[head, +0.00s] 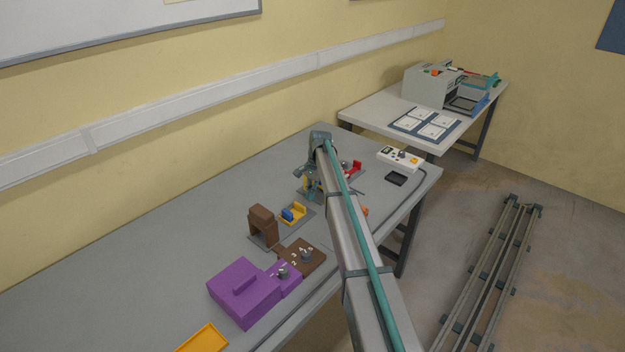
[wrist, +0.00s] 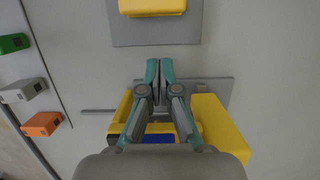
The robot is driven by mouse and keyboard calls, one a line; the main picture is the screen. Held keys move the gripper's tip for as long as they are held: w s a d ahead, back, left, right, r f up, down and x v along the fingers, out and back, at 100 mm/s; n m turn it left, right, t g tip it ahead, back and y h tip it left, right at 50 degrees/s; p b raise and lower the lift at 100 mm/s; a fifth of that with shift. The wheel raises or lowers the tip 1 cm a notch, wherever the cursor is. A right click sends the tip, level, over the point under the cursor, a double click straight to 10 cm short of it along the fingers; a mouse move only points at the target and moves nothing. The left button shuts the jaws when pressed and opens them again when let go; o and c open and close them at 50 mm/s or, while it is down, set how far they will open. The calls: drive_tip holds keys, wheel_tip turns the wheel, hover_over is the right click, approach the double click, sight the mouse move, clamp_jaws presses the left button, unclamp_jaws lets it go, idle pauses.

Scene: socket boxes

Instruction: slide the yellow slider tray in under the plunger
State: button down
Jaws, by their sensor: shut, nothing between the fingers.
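The yellow slider tray (head: 299,209) sits on a grey plate in the head view, with a blue block (head: 288,215) in it. A brown arch-shaped stand (head: 262,222), probably holding the plunger, stands just left of it; the plunger itself is not clear. The tray is beside the arch, not under it. My gripper (wrist: 160,66) is shut and empty. It is beyond the tray, over another yellow fixture (wrist: 218,125) with a blue part (wrist: 160,128), partly hidden by my fingers. A yellow block (wrist: 152,6) on a grey plate, probably the tray's end, shows ahead of my fingertips.
A purple box (head: 243,292) and a brown block (head: 303,258) stand near the arch. Green (wrist: 13,43), grey (wrist: 24,90) and orange (wrist: 42,124) blocks lie left in the wrist view. A red part (head: 355,168) is beyond my gripper. The table's back left is clear.

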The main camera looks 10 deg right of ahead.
drive_tip(key=a, duration=0.1)
drive_tip(key=s, duration=0.1)
drive_tip(key=s+a+p, duration=0.1)
drive_tip(key=shift+s+a+r, duration=0.1)
drive_tip(key=shift+a+r, duration=0.15)
drive_tip(key=shift+a, duration=0.1)
drive_tip(key=shift+a+f, duration=0.1)
drive_tip(key=shift+a, duration=0.1)
drive_tip(key=shift+s+a, duration=0.1)
drive_tip(key=s+a, duration=0.2)
drive_tip(key=a, duration=0.1)
drive_tip(key=s+a, duration=0.2)
drive_tip(key=a, duration=0.1)
drive_tip(key=s+a+b, duration=0.1)
drive_tip(key=s+a, duration=0.2)
drive_tip(key=shift+a, duration=0.2)
